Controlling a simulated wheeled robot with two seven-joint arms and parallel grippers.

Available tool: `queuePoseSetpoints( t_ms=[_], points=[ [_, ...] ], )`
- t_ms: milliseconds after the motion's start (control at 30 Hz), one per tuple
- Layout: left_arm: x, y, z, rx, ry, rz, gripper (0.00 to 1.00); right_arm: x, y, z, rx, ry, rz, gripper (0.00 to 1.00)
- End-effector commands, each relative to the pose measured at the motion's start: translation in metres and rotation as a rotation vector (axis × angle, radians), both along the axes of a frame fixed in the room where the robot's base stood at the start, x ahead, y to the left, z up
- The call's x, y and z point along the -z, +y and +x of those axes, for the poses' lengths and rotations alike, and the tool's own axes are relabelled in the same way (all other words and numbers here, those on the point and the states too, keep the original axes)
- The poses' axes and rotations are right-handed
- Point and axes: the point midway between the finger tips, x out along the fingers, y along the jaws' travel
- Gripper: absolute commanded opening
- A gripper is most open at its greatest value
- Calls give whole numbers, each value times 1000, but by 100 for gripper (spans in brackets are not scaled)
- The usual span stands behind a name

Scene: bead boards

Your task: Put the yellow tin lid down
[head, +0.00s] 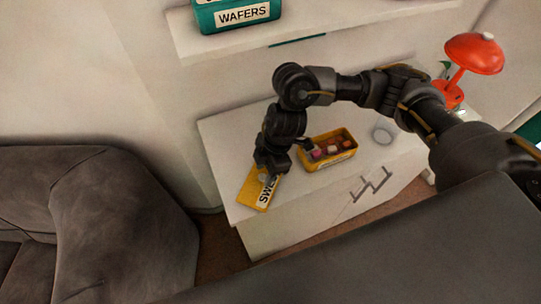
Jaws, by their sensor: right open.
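The yellow tin lid (251,196), with a white label partly reading "SWE", is on the left part of the white cabinet top and appears to lie flat. My right gripper (272,168) is open, directly over the lid's far end, and covers part of the lid and label. Whether its fingers touch the lid I cannot tell. The yellow tin (318,163) stands open to the right of the lid, with several pink and brown pieces inside. My left gripper is not in view.
A teal wafers tin (210,19) stands on the wall shelf (330,28) above. A grey sofa (120,215) is at left.

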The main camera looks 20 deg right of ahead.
Motion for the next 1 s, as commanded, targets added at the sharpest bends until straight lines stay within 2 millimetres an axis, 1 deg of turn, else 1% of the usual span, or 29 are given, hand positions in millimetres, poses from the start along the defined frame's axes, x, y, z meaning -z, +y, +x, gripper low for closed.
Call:
queuePoseSetpoints(
  t_ms=[33,300,400,500,600,700,1000],
  points=[
    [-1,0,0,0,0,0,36,-11,-3,2,-2,-7,-1,43],
    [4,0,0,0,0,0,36,-65,-19,3,-1,-7,-1,43],
    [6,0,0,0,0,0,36,-81,-23,3,1,-6,-1,43],
    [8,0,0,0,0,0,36,-92,-26,3,0,-3,-1,43],
    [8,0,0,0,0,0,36,-99,-28,2,1,-2,-1,43],
    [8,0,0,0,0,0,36,-102,-29,2,0,0,-1,43],
    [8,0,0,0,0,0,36,-102,-28,2,0,0,0,43]
  ],
)
